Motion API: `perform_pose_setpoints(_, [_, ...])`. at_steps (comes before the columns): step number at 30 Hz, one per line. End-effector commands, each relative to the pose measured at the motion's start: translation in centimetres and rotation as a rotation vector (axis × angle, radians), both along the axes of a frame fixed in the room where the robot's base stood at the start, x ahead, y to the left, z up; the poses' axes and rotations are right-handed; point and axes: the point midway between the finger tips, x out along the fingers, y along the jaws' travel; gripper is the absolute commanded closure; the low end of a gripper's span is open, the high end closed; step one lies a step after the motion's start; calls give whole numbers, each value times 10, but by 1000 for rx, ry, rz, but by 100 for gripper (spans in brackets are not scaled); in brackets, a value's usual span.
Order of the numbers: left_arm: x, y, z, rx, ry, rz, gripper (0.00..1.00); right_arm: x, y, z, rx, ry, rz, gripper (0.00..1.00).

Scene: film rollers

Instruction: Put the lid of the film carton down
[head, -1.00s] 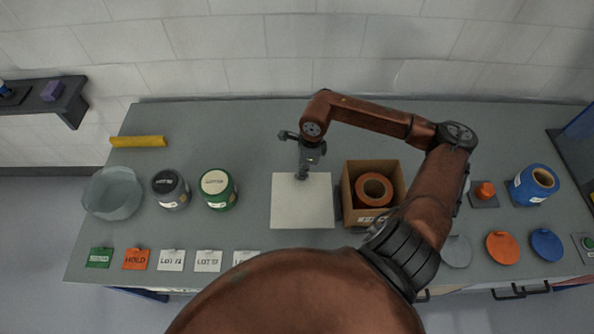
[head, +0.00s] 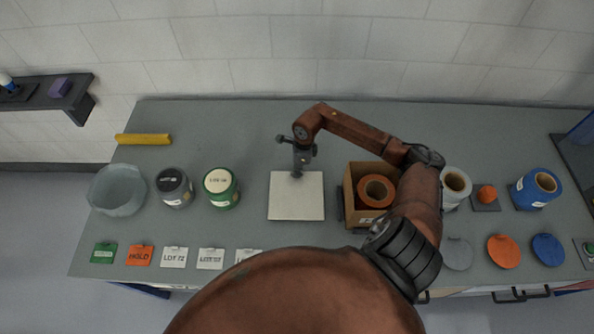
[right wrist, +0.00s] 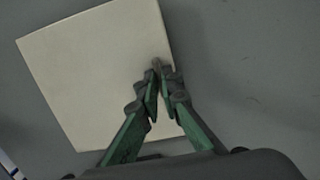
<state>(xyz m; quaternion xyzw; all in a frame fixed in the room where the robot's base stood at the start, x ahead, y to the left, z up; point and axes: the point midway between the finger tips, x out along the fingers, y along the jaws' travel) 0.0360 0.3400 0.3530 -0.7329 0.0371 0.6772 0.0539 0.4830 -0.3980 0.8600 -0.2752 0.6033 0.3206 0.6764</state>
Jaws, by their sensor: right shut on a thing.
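The lid of the film carton is a flat cream square panel (head: 297,200), left of the open brown carton (head: 349,201). An orange-brown film roll (head: 377,191) stands in the carton. My right gripper (head: 297,174) is shut on the lid near its far edge. In the right wrist view the fingertips (right wrist: 158,70) pinch the lid (right wrist: 95,75) close to one edge. The lid looks flat and low over the grey worktop; I cannot tell if it touches it. My left gripper is not in view.
The grey worktop (head: 250,135) is clear behind and left of the lid. Several label cards (head: 174,257) lie in front. My right arm passes over the carton's right side.

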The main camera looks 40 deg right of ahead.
Motion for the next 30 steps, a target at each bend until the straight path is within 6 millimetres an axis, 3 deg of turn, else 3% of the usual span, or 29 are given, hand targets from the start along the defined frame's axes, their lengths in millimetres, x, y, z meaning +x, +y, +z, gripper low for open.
perform_pose_setpoints(7, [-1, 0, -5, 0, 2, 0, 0, 0, 0, -5, 0, 0, 1, 100])
perform_pose_setpoints(8, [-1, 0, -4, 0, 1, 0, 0, 0, 0, -4, 0, 0, 1, 93])
perform_pose_setpoints(15, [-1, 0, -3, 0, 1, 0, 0, 0, 0, -3, 0, 0, 0, 77])
perform_pose_setpoints(25, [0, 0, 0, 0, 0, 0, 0, 0, 0, 1, 1, -1, 0, 77])
perform_pose_setpoints(30, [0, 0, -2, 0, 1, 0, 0, -1, -3, 23, -3, -4, 0, 77])
